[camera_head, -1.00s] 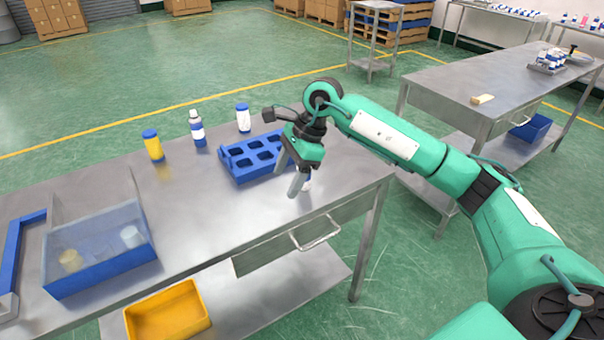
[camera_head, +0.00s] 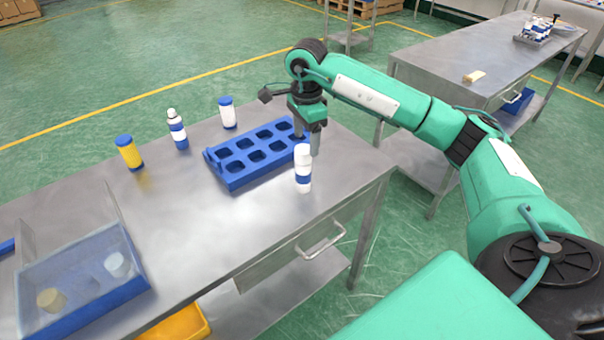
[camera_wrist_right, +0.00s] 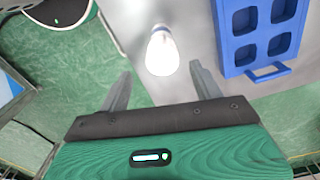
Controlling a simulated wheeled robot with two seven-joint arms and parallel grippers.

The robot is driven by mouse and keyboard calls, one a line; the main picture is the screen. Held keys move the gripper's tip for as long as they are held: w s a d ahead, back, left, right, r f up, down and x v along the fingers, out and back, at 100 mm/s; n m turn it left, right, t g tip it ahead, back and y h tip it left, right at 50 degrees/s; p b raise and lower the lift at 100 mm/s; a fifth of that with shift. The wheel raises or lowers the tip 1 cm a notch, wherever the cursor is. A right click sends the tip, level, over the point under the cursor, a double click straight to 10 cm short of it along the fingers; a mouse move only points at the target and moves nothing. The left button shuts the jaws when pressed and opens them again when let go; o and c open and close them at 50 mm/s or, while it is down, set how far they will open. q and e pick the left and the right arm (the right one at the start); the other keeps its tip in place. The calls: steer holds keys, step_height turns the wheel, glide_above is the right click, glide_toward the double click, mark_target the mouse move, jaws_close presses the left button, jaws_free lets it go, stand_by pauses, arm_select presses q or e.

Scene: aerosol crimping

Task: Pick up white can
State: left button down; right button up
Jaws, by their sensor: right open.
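A white can (camera_head: 303,168) with a blue band stands upright near the table's front edge, just in front of the blue tray's right end. In the right wrist view the white can (camera_wrist_right: 162,50) shows from above, beyond and between the two fingertips. My right gripper (camera_head: 308,142) is open and empty, with its fingers pointing down just behind the can in the head view. The right gripper (camera_wrist_right: 159,72) also shows in the wrist view with its fingers spread. Whether a finger touches the can is not clear. My left gripper is not in view.
A blue tray (camera_head: 213,162) with empty square pockets lies behind the can. A yellow can (camera_head: 129,153), a white bottle (camera_head: 177,130) and a blue-lidded white can (camera_head: 227,113) stand farther left. A clear-walled blue box (camera_head: 95,312) sits at the front left.

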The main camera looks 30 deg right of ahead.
mark_target(305, 148)
step_height(305, 148, down, 3)
steer(key=shift+w+r, duration=0.1)
steer(key=shift+f, duration=0.45)
steer(key=shift+a+f+p, duration=0.15)
steer(key=shift+f+p, duration=0.8)
step_height(305, 148, down, 3)
steer(key=shift+w+f+p, duration=0.1)
steer(key=shift+w+p, duration=0.05)
steer(key=shift+p, duration=0.3)
steer(key=shift+f, duration=0.1)
steer(key=c, duration=1.4)
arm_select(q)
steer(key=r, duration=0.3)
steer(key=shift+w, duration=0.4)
arm_select(e)
jaws_close()
